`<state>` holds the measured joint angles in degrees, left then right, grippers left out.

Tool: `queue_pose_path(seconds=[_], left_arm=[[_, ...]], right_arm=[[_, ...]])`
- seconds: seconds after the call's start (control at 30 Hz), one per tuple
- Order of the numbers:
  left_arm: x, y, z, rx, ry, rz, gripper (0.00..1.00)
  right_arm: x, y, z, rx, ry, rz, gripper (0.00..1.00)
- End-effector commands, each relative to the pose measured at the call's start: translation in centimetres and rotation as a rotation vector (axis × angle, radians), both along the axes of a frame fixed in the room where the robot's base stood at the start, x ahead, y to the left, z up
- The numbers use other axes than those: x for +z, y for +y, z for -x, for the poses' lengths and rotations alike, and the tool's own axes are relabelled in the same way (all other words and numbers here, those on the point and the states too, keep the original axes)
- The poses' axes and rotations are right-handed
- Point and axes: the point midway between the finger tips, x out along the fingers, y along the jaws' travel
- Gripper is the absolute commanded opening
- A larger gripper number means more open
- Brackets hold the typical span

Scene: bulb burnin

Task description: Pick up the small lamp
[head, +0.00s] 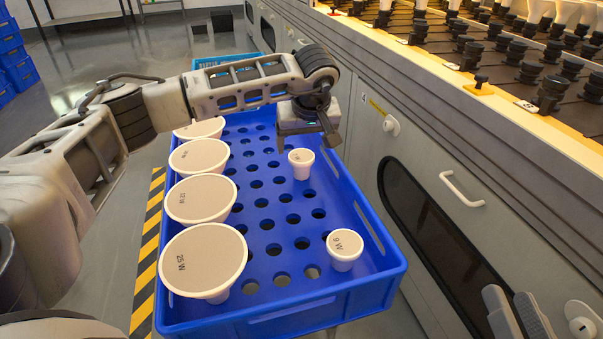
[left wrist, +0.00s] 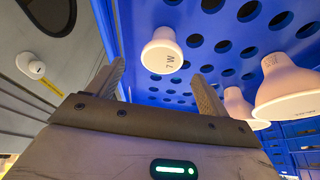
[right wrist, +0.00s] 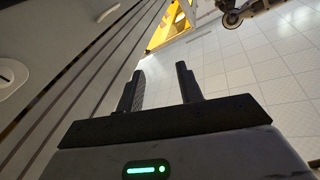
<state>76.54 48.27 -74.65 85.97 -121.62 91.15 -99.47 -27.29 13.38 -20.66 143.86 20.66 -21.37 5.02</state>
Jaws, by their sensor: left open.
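A small white lamp (head: 301,164), with a flat round top, stands upright in the blue crate (head: 290,322), towards its back right. Another small lamp (head: 344,250), marked "9 W", stands near the crate's front right corner. My left gripper (head: 310,138) is over the back right of the crate, just beyond the nearer-to-centre small lamp, and is open and empty. In the left wrist view a small lamp (left wrist: 162,52) shows beyond the gap between the open fingers (left wrist: 160,88), not touching them. My right gripper (right wrist: 160,85) has its fingers apart with nothing between them; its fingertips also show at the head view's lower right (head: 515,312).
Larger lamps (head: 204,262) stand in a row along the crate's left side. A grey machine (head: 410,150) with a handle and knobs runs along the right, topped by rows of black sockets (head: 515,52). Yellow-black floor tape (head: 148,255) lies left of the crate.

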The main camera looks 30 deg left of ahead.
Motion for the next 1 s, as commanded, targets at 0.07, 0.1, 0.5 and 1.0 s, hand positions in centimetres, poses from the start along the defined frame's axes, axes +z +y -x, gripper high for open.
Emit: queue_pose_path(seconds=[0.07, 0.1, 0.5, 1.0], left_arm=[[-1.5, 0.3, -0.4, 0.001, 0.000, 0.000, 0.79], [-1.8, 0.4, -0.5, 0.001, -0.001, 0.001, 0.79], [-5.7, 1.4, -1.0, 0.001, 0.000, 0.003, 0.79], [-7.2, 2.0, -1.6, -0.002, -0.003, 0.004, 0.65]], right_arm=[[0.6, -0.1, -0.4, -0.009, -0.080, 0.022, 0.36], [1.0, -0.2, -0.6, -0.013, -0.108, 0.030, 0.36], [4.8, -0.5, -1.0, -0.054, -0.463, 0.114, 0.36], [7.4, -0.5, -0.3, -0.073, -0.664, 0.154, 0.36]])
